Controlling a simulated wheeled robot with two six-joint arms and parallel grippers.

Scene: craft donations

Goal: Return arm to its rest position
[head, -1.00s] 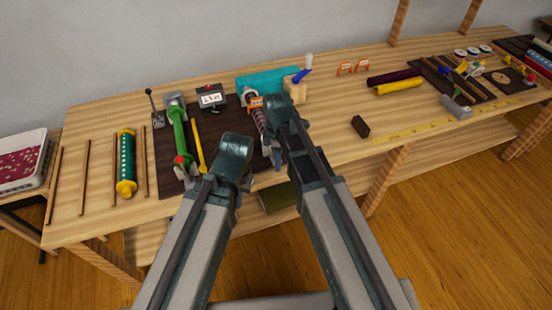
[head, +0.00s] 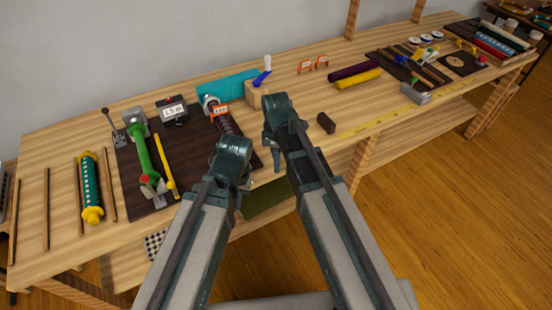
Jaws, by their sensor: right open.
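My two arms come up from the bottom of the head view, bent at dark teal joints over the front edge of the workbench (head: 330,160). The end of my right arm, with its gripper (head: 277,162), hangs down below its joint. It is open, and no object shows in it. My left gripper (head: 245,184) is mostly hidden behind its own arm, so its jaws cannot be made out. Both grippers are by the bench's front edge, close to the dark mat (head: 190,165).
The mat holds a green tool (head: 142,155), a yellow rod (head: 166,167) and a small display box (head: 173,110). A yellow-and-teal roller (head: 90,188) lies left of it. A dark block (head: 326,123) sits right of my right arm. Open floor (head: 450,220) lies at right.

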